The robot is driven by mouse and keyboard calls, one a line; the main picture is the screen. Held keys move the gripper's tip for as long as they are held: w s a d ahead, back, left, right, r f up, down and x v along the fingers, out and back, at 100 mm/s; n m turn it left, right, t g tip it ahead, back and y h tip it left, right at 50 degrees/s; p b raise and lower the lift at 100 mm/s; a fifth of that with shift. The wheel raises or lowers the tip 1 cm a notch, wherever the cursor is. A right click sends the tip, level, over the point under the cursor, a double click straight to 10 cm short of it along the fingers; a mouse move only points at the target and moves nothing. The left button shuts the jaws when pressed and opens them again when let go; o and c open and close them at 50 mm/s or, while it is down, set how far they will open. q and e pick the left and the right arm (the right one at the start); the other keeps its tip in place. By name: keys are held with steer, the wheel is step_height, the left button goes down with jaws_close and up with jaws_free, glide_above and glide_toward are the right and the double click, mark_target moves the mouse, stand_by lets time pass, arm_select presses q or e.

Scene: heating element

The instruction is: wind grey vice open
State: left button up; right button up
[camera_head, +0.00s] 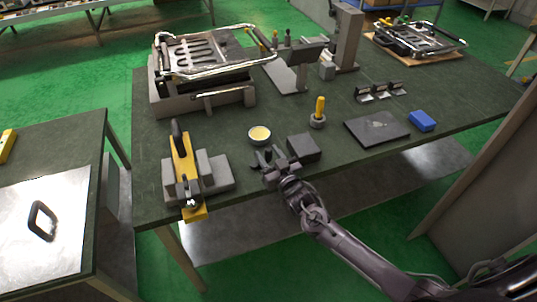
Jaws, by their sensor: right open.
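The grey vice (216,172) sits at the near left corner of the dark green table. It has grey jaw blocks and a yellow bar (184,163) running through it, with a dark lever at the far end and a small round metal end near the table edge. My right gripper (262,158) is open and empty, low over the near table edge to the right of the vice and apart from it. A grey block (303,148) stands just right of the gripper. My left gripper does not show.
A round tin with yellow content (259,135) lies just beyond the gripper. A yellow-handled tool (319,112), a dark plate (377,129) and a blue block (422,120) are to the right. A metal frame fixture (203,98) stands behind the vice. A side table (60,140) is at left.

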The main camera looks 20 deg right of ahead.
steer(key=s, duration=0.2)
steer(key=s+d, duration=0.1)
steer(key=s, duration=0.4)
steer(key=shift+s+d+b, duration=0.15)
steer(key=shift+b, duration=0.15)
